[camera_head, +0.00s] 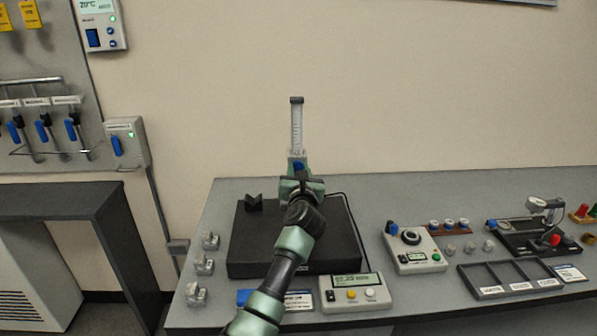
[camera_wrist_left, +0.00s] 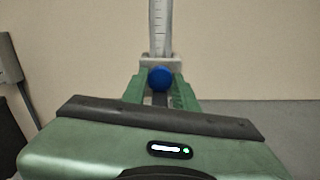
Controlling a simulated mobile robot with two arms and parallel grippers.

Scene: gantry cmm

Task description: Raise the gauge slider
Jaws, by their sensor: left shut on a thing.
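The height gauge stands on a black plate (camera_head: 250,240) on the bench, with its upright scaled column (camera_head: 297,127) rising against the wall. The column also shows at the top middle of the left wrist view (camera_wrist_left: 160,28). The gauge slider (camera_head: 297,156) is a pale block low on the column; in the left wrist view (camera_wrist_left: 148,62) it carries a round blue knob (camera_wrist_left: 160,78). My left gripper (camera_wrist_left: 160,92) is at the slider, its green fingers on either side of the knob, shut on it. My arm hides the gauge's base. My right gripper is not in view.
A dark V-shaped block (camera_head: 254,203) sits on the plate, left of my gripper. A display box (camera_head: 355,293) stands in front. A control box (camera_head: 412,248), a divided tray (camera_head: 510,279) and a small dark-based device (camera_head: 535,236) fill the right. Several metal pieces (camera_head: 204,265) line the left edge.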

